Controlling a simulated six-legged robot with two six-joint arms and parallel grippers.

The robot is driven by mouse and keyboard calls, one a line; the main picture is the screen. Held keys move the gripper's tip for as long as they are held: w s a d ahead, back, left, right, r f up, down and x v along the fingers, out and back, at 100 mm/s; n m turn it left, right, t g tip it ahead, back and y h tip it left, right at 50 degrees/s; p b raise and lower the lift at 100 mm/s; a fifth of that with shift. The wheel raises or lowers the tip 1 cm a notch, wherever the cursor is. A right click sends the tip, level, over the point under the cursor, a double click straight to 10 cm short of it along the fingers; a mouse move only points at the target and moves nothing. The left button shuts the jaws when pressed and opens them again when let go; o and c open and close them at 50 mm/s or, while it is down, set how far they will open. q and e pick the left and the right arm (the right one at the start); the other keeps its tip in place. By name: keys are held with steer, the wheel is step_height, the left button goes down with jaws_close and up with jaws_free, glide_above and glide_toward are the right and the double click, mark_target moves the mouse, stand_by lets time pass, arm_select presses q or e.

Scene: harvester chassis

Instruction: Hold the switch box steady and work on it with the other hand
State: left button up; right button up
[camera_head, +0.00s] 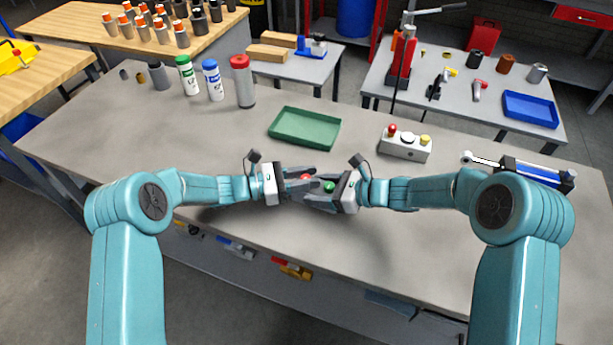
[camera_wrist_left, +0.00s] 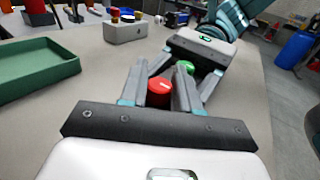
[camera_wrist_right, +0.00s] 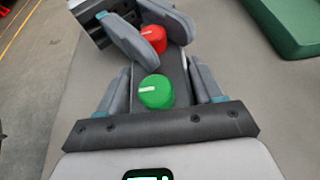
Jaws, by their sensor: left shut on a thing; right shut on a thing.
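The switch box (camera_wrist_right: 180,75) is a narrow dark grey block with a red knob (camera_wrist_left: 160,93) and a green knob (camera_wrist_right: 156,92) on top. It is held between my two grippers over the middle of the bench, and their fingers hide much of it. My left gripper (camera_head: 305,182) is shut on the box at the red-knob end, with fingers on both sides of that knob. My right gripper (camera_head: 328,190) comes from the opposite side and is shut on the box at the green-knob end, with fingers beside that knob. Whether the box touches the bench is hidden.
A green tray (camera_head: 277,133) lies behind my grippers on the grey bench (camera_head: 215,130). A white button box (camera_head: 405,150) stands at the back right, near a blue-and-black tool (camera_head: 535,172). Capped canisters (camera_head: 243,85) stand at the back left. The bench front is clear.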

arm_select(q)
steer(key=o, duration=0.9)
steer(key=shift+o, duration=0.2)
steer(key=shift+a, duration=0.1)
steer(key=v, duration=1.2)
arm_select(e)
steer(key=o, duration=1.6)
